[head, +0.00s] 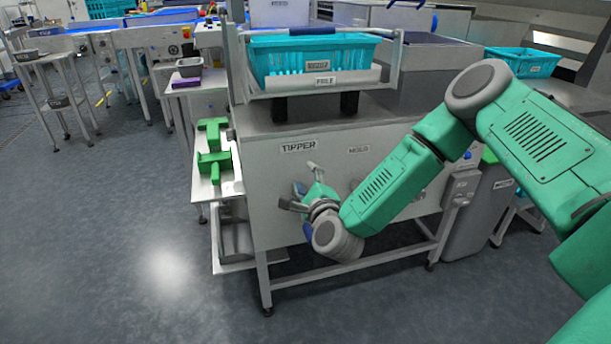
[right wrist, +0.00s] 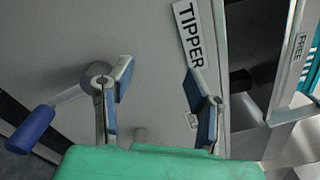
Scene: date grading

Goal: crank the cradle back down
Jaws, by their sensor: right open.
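The grey cradle (head: 372,82) on top of the tipper (head: 270,172) holds a teal crate (head: 262,62). The cradle's edge also shows at the right of the right wrist view (right wrist: 293,65). The crank is at the tipper's front, below the TIPPER label; its blue grip (head: 307,232) shows low beside my gripper and at left in the wrist view (right wrist: 32,129). My right gripper (head: 302,187) is open at the front panel; in the wrist view (right wrist: 160,88) nothing is between its fingers. Its left finger overlaps the crank's hub; contact cannot be told. My left gripper is out of view.
A side shelf (head: 203,190) with green parts (head: 214,160) stands left of the tipper. A grey bin (head: 482,215) stands at right, with another teal crate (head: 520,62) behind. The floor at front left is clear.

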